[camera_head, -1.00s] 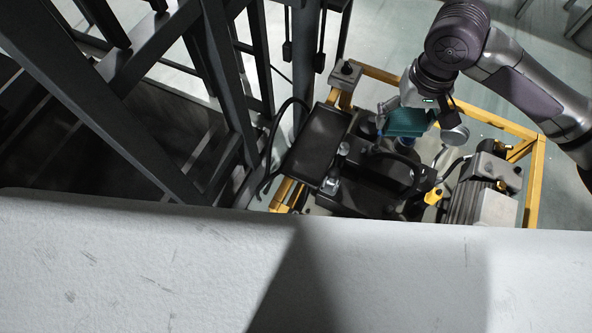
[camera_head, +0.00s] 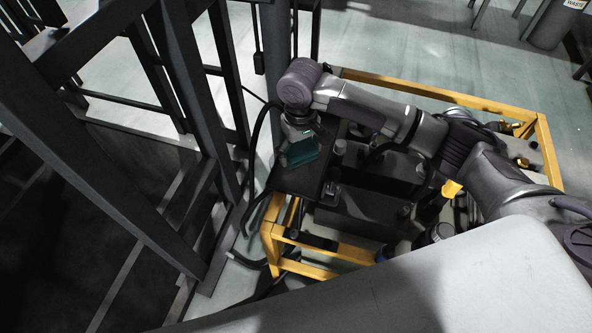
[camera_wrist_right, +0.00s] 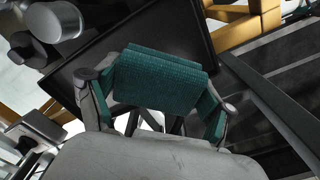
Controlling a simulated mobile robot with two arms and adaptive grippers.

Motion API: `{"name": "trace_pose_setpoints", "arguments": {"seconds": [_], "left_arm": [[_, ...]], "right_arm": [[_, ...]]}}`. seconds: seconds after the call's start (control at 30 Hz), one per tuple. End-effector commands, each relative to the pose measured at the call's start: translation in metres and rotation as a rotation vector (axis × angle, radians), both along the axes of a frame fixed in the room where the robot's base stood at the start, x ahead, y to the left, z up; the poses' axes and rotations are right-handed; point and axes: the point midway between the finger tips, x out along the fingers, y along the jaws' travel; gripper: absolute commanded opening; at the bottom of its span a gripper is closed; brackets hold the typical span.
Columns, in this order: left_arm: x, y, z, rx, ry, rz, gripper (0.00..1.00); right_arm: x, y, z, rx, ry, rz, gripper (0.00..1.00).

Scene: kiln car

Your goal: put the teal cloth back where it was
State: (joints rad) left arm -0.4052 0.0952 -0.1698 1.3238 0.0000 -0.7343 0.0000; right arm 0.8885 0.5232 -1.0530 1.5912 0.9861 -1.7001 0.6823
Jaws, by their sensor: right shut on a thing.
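The teal cloth (camera_head: 303,152) hangs folded in my right gripper (camera_head: 300,143) in the head view, over the dark flat panel (camera_head: 297,180) at the left end of the yellow-framed machine. In the right wrist view the teal cloth (camera_wrist_right: 160,82) is draped between the two fingers of my right gripper (camera_wrist_right: 157,100), which is shut on it. The black panel (camera_wrist_right: 85,75) lies behind it there. I cannot tell whether the cloth touches the panel. My left gripper is not in view.
A yellow frame (camera_head: 445,92) surrounds the machine. Dark steel posts (camera_head: 190,110) stand close on the left, and a black hose (camera_head: 254,150) runs between them and the machine. A light grey surface (camera_head: 440,285) fills the lower right. Open floor (camera_head: 400,50) lies beyond.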

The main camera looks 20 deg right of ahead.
Motion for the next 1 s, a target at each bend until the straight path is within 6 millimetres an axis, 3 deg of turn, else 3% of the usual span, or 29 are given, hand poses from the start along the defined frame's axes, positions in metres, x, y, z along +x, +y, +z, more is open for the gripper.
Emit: {"name": "trace_pose_setpoints", "arguments": {"seconds": [0.43, 0.9, 0.93, 1.0], "left_arm": [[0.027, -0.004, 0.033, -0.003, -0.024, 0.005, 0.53], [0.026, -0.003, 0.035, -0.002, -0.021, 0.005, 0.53], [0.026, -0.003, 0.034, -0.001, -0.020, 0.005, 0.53], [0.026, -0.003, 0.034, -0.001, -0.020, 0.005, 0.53]], "right_arm": [[0.000, 0.000, -0.057, 0.000, -0.001, -0.001, 0.27], [0.000, 0.000, -0.062, 0.000, -0.001, -0.001, 0.27], [0.000, 0.000, -0.062, 0.000, -0.002, -0.001, 0.85], [0.000, 0.000, -0.062, 0.000, -0.002, -0.001, 0.97]]}}
